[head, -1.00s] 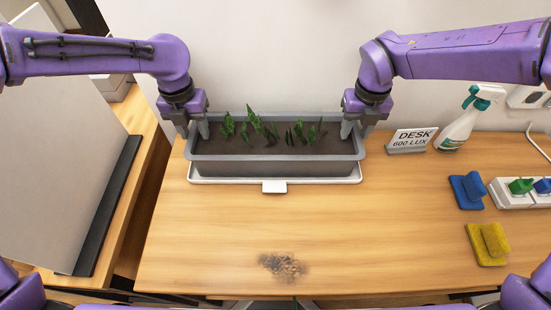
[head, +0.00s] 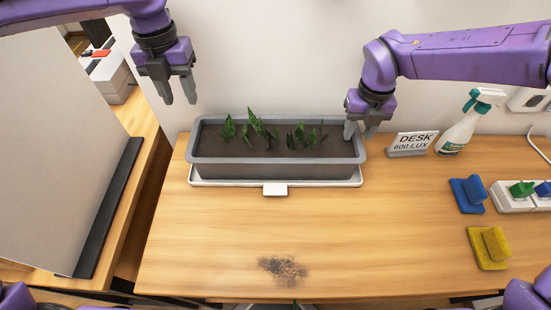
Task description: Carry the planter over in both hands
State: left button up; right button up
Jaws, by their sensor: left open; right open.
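The planter (head: 275,170) is a long grey trough with dark soil and several small green plants. It sits level on a white tray (head: 230,184) at the back of the wooden desk, near the wall. My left gripper (head: 179,94) is open and empty, raised above and to the left of the planter's left end, clear of it. My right gripper (head: 358,132) is open at the planter's right end, with its fingers by the right rim. I cannot tell whether they touch it.
A desk sign (head: 412,143) and a spray bottle (head: 462,122) stand right of the planter. A dark smudge (head: 283,269) marks the front. The desk's middle is clear.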

notch_tip(320, 180, up, 11)
jog(key=shift+r, duration=0.15)
jog(key=shift+s, duration=0.1)
dwell(0.4)
